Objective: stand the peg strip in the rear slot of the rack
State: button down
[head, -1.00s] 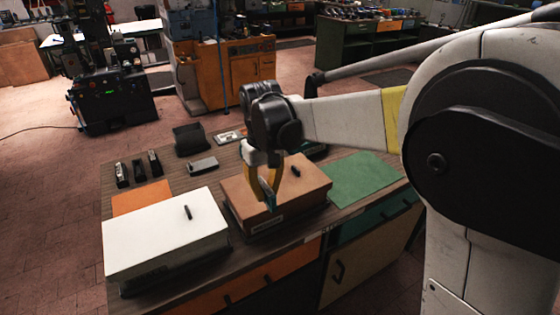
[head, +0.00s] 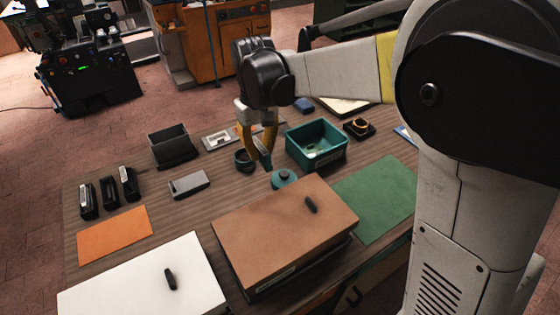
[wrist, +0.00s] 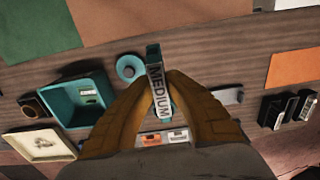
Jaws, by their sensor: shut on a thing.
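My gripper (head: 259,157) is shut on a narrow teal strip with a white label reading MEDIUM (wrist: 158,90), which I take for the peg strip. In the wrist view the strip sticks out beyond the yellow fingertips; in the head view it is mostly hidden by the fingers. It is held above the wooden tabletop, behind the brown box.
A teal bin (head: 317,146) stands right of my gripper, and a teal round piece (head: 284,180) lies in front. A dark box (head: 172,147) and a grey bar (head: 189,184) are to the left. The brown box (head: 283,230) and white box (head: 146,279) fill the front.

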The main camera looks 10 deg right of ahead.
aim_at(263, 195)
notch_tip(263, 195, down, 18)
jog(key=b, duration=0.5)
jog(key=shift+r, duration=0.1)
jog(key=c, duration=1.8)
grip_release()
jog(key=shift+f, duration=0.2)
jog(key=shift+o, duration=1.3)
jog(key=shift+r, duration=0.1)
notch_tip(263, 195, up, 12)
jog(key=p, duration=0.3)
jog(key=shift+r, duration=0.2)
